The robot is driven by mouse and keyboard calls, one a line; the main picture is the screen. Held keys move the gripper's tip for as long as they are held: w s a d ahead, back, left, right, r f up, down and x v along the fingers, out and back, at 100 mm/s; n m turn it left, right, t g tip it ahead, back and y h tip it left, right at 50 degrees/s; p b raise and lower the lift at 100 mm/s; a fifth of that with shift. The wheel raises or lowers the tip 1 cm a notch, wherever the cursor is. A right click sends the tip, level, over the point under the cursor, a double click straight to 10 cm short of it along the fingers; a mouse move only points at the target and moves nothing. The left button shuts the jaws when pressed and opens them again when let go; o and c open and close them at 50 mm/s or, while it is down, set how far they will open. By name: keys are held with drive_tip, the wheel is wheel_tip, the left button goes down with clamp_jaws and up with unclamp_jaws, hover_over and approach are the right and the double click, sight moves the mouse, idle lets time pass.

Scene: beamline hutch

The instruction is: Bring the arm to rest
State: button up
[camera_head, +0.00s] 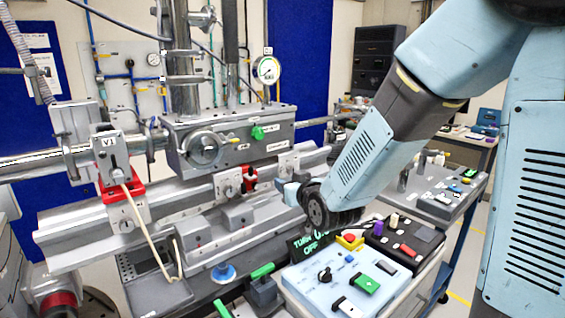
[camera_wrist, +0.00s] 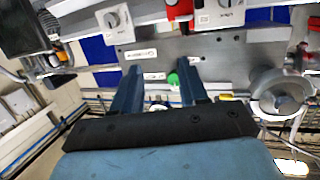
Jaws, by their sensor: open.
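My arm (camera_head: 365,160) comes down from the upper right of the head view, bent, and its wrist end hangs in front of the grey beamline assembly. My gripper (camera_head: 288,191) shows small at the wrist's left side, partly hidden by the wrist. In the wrist view my gripper (camera_wrist: 160,82) has two blue fingers spread apart with nothing held between them. A green knob (camera_wrist: 173,80) on the grey box shows beyond the fingertips, near the right finger. Whether the fingers touch anything there is not clear.
The grey valve box (camera_head: 228,145) with a handwheel (camera_head: 203,149) stands close at left. A pale blue control box (camera_head: 345,278) and a black switch box (camera_head: 402,243) lie below my wrist. A cart (camera_head: 440,205) stands behind at right. Floor shows at far right.

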drive_tip(key=s+d+r+m+g+h, duration=0.1)
drive_tip(key=s+d+r+g+h, duration=0.1)
drive_tip(key=s+d, duration=0.35)
drive_tip(key=s+d+r+m+g+h, duration=0.2)
drive_tip(key=s+d+r+h, duration=0.1)
drive_tip(key=d, duration=0.6)
drive_tip(key=s+d+r+m+g, duration=0.1)
drive_tip(key=s+d, duration=0.3)
drive_tip(key=s, duration=0.4)
drive_tip(key=s+d+r+m+g+h, duration=0.1)
drive_tip(key=s+d+g, duration=0.3)
drive_tip(key=s, duration=0.5)
drive_tip(key=shift+h, duration=0.3)
drive_tip(key=shift+o, duration=0.5)
